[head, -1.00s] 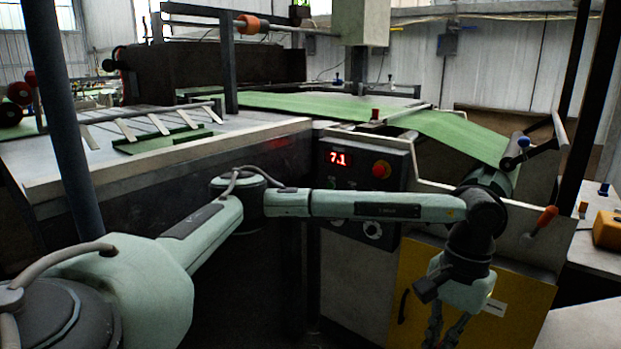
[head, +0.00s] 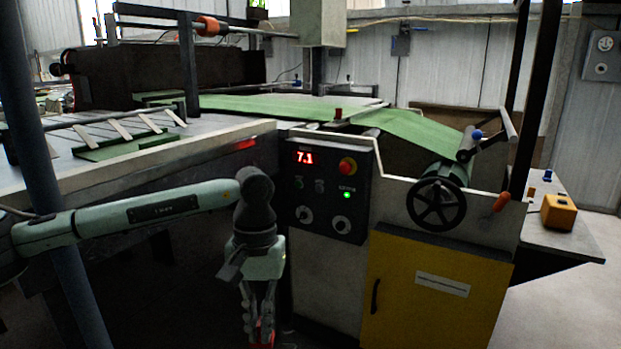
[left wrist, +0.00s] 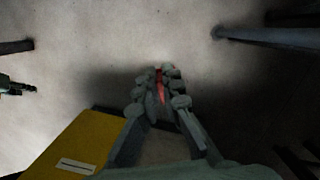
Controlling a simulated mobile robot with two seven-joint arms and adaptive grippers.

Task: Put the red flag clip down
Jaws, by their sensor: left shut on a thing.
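My left gripper (head: 258,325) points down in front of the machine, left of the yellow cabinet door. It is shut on the red flag clip (head: 262,341), whose red part shows at the bottom edge of the head view. In the left wrist view the gripper (left wrist: 158,72) has a narrow red strip of the clip (left wrist: 160,88) between its fingers, above the grey floor. The fingers hide most of the clip.
The control panel (head: 327,190) with a red display stands right of my left arm. A black handwheel (head: 436,204) sits above the yellow cabinet door (head: 437,290). A side table (head: 575,245) holds a yellow box (head: 558,212). A dark post (head: 58,200) stands at the left.

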